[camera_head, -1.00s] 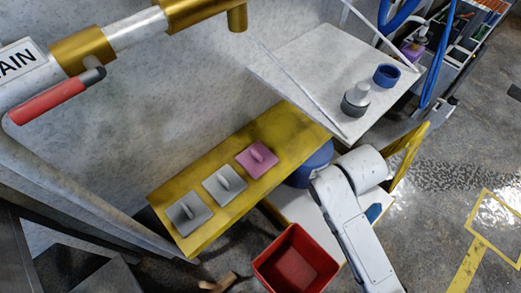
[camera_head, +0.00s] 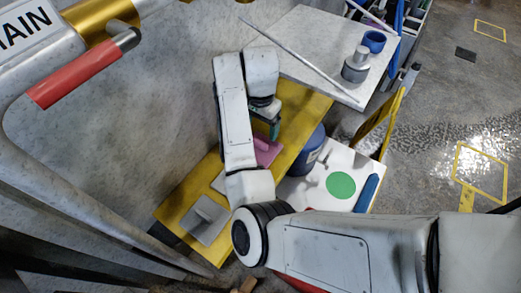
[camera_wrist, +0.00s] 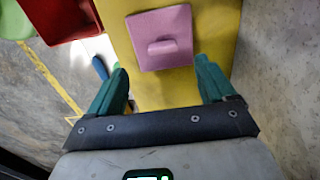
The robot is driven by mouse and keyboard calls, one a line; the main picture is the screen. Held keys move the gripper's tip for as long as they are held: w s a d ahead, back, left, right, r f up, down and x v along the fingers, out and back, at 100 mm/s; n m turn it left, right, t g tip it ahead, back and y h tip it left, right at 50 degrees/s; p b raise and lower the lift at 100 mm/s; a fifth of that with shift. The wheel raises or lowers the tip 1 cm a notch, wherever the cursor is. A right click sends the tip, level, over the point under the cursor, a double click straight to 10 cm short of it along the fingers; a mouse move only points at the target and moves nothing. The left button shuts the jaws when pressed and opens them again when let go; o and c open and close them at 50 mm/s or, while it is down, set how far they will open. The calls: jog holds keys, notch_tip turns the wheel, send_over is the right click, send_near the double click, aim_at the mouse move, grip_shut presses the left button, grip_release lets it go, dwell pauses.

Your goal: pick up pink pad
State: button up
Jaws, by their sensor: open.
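The pink pad (camera_head: 266,152) is a square plate with a raised handle, lying on the yellow bench (camera_head: 312,108). In the head view my arm partly covers it. In the wrist view the whole handle and most of the pink pad (camera_wrist: 174,24) show, ahead of my fingers. My gripper (camera_wrist: 162,66) is open and empty, with its green fingers apart to either side of the pad's near edge. In the head view my gripper (camera_head: 270,126) is above the bench near the pad; the exact height is unclear.
A grey pad (camera_head: 208,218) lies on the bench's near end; another is mostly hidden by my arm. A red bin (camera_wrist: 62,14) is beside the bench. A white surface with a green disc (camera_head: 340,186), a blue drum (camera_head: 308,150) and a grey shelf (camera_head: 310,42) are close by.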

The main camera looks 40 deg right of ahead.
send_over(265, 151)
jog(key=w, duration=0.2)
jog(key=f, duration=0.4)
jog(key=shift+s+a+f, duration=0.1)
jog(key=shift+s+f, duration=0.1)
jog(key=shift+s, duration=0.05)
jog(key=shift+w+d+f+b, duration=0.15)
jog(key=shift+f+b, duration=0.2)
jog(key=shift+f, duration=1)
jog(key=shift+w+d+f+b, duration=0.1)
jog(key=shift+f+b, duration=0.2)
jog(key=shift+f, duration=1.05)
jog(key=c, duration=1.1)
jog(key=shift+c, duration=0.2)
